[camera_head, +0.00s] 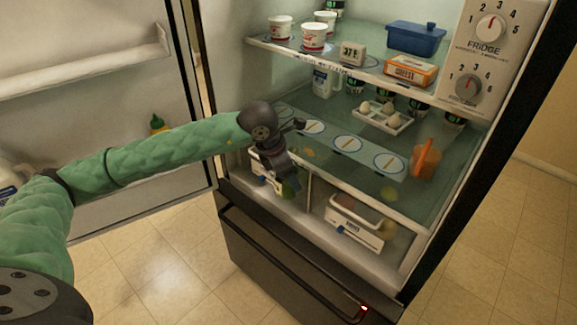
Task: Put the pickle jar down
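I cannot make out a pickle jar with certainty. My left arm comes in from the left, and its dark gripper (282,172) is at the front of the open fridge, by the lower glass shelf (325,172) and the left drawer. Its fingers are small and dark, so I cannot tell whether they are open or shut. A small green thing (290,188) shows just below the gripper; whether it is held or lies in the drawer is unclear. My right gripper is not in view.
The lower shelf has a strip of round place marks (347,143), an egg tray (382,118) and an orange container (426,160). White tubs (314,37), a blue box (416,38) and an orange carton (411,70) stand above. The open door (130,185) is at left.

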